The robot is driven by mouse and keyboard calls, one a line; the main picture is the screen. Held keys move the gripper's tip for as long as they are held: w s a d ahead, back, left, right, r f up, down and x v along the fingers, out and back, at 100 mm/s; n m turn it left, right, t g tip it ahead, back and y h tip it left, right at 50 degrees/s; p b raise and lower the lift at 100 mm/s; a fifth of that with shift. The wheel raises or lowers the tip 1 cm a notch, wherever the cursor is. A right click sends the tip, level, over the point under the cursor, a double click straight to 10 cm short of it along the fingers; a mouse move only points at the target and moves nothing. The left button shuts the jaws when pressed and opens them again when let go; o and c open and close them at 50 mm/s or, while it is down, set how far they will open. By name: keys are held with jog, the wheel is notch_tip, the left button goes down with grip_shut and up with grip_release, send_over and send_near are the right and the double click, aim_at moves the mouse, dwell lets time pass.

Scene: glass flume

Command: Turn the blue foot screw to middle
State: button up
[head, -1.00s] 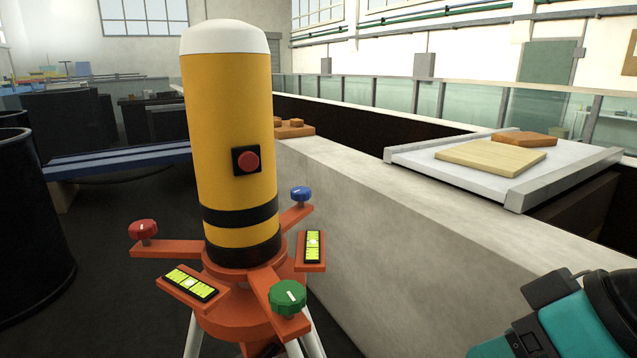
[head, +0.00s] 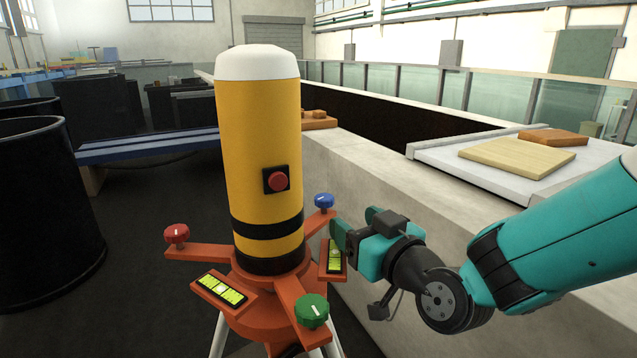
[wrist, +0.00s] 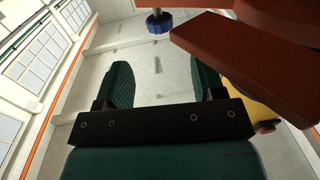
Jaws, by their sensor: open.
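The blue foot screw (head: 324,202) sits at the end of the orange tripod arm behind the yellow cylinder, on its right side. In the wrist view the blue screw (wrist: 159,22) shows at the top, beyond and apart from my fingertips. My gripper (head: 340,236) is open and empty, just right of the tripod head and a little below the blue screw. Its two green fingers also show in the wrist view (wrist: 163,80). A red screw (head: 176,234) is on the left arm and a green screw (head: 312,311) on the front arm. The blue screw's pointer mark is too small to read.
The yellow cylinder (head: 258,160) with a red button stands on the tripod. A bubble level (head: 334,256) lies close to my gripper, and another (head: 222,290) is at front left. A concrete wall (head: 390,190) runs close on the right.

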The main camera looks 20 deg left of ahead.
aim_at(320, 196)
jog(key=p+x, duration=0.4)
jog(key=x, duration=0.8)
jog(key=shift+p, duration=0.4)
jog(key=c, duration=0.9)
